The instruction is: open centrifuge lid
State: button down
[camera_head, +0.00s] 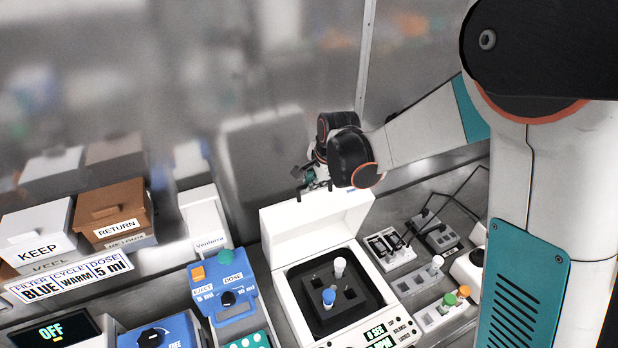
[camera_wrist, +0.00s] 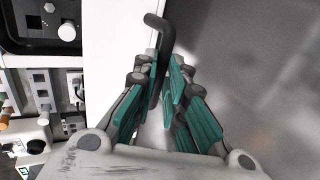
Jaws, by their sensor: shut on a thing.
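The white centrifuge (camera_head: 281,300) stands at the lower middle of the head view. Its white lid (camera_head: 315,224) is raised at the back, roughly upright, and the dark chamber with the rotor (camera_head: 334,300) is exposed. A blue-capped tube (camera_head: 328,298) and a white-capped tube (camera_head: 340,266) sit in the rotor. My gripper (camera_head: 312,180) is at the top edge of the lid. In the wrist view, the teal-padded fingers (camera_wrist: 167,75) are shut on a dark bent handle (camera_wrist: 162,24) beside the white lid (camera_wrist: 112,45). The fingers hide part of the handle.
A blue dispenser (camera_head: 228,285) stands left of the centrifuge. Small racks and switch boxes (camera_head: 391,249) stand to its right. KEEP (camera_head: 38,235) and RETURN (camera_head: 112,215) bins are at the far left. A grey wall lies behind the lid.

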jog(key=shift+s+d, duration=0.35)
jog(key=shift+s, duration=0.35)
jog(key=c, duration=1.7)
grip_release()
jog(key=shift+o, duration=0.2)
jog(key=shift+r, duration=0.1)
jog(key=v, duration=1.2)
jog(key=shift+s, duration=0.25)
